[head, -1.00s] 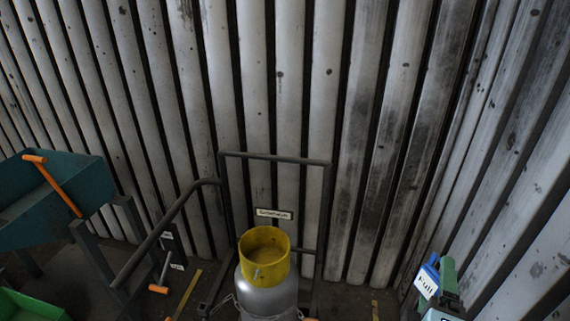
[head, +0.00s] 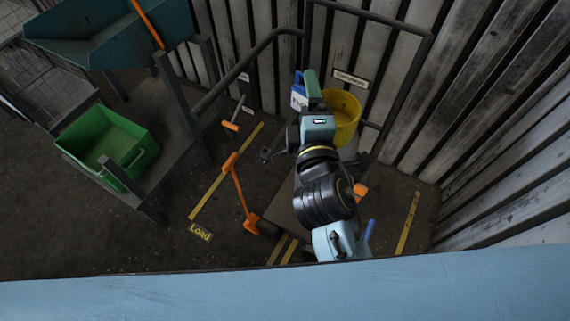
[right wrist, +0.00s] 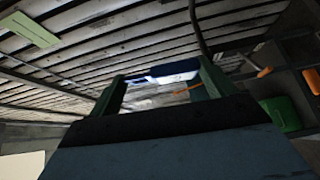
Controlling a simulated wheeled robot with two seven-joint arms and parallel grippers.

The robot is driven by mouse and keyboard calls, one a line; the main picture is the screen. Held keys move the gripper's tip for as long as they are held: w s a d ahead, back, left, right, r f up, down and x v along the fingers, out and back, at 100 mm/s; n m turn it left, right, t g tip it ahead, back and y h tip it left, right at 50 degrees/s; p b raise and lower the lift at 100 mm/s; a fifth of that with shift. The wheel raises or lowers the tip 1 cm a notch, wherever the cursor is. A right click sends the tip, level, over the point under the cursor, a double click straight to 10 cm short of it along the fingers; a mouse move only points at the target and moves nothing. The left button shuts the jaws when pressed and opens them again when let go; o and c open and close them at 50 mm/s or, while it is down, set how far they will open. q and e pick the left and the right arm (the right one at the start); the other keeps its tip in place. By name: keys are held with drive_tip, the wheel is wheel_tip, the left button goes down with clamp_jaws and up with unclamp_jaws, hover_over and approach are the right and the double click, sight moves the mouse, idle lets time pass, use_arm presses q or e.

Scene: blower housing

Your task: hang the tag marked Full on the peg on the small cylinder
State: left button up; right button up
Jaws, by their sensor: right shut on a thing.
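The tag (head: 299,95) is blue and white, and its lettering is partly covered. My right gripper (head: 307,84) has green fingers shut on it and holds it in the air, just left of the small cylinder's yellow collar (head: 347,118) in the head view. The tag also shows between the fingers in the right wrist view (right wrist: 165,75). My right arm covers most of the cylinder's grey body, and I cannot see the peg. I cannot tell whether tag and collar touch. My left gripper is out of view.
A dark frame with a small sign (head: 350,78) stands behind the cylinder against the ribbed wall. At left are a green bin (head: 108,147) and a teal trough (head: 110,38). An orange-ended bar (head: 241,196) is by the yellow floor line.

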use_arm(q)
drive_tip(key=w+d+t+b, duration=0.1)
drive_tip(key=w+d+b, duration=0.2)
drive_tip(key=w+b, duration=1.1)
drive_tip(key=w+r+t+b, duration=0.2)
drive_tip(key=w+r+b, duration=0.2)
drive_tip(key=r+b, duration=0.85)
use_arm(e)
drive_tip(key=w+d+f+n+y+p, duration=0.1)
drive_tip(key=w+d+f+y, duration=0.1)
drive_tip(key=f, duration=1.3)
drive_tip(key=w+d+f+n+y+p, duration=0.1)
drive_tip(key=w+d+f+n+y, duration=0.1)
drive_tip(key=f, duration=1.3)
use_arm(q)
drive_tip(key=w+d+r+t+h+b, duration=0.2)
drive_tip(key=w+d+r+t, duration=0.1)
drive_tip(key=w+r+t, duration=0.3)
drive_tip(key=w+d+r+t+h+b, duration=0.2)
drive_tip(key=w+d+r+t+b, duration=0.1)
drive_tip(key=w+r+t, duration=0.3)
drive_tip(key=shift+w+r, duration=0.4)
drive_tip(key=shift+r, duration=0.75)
use_arm(e)
drive_tip(key=w+d+f, duration=0.1)
drive_tip(key=w+d, duration=0.3)
drive_tip(key=w, duration=0.4)
drive_tip(key=shift+d+f, duration=0.35)
drive_tip(key=shift+f, duration=0.05)
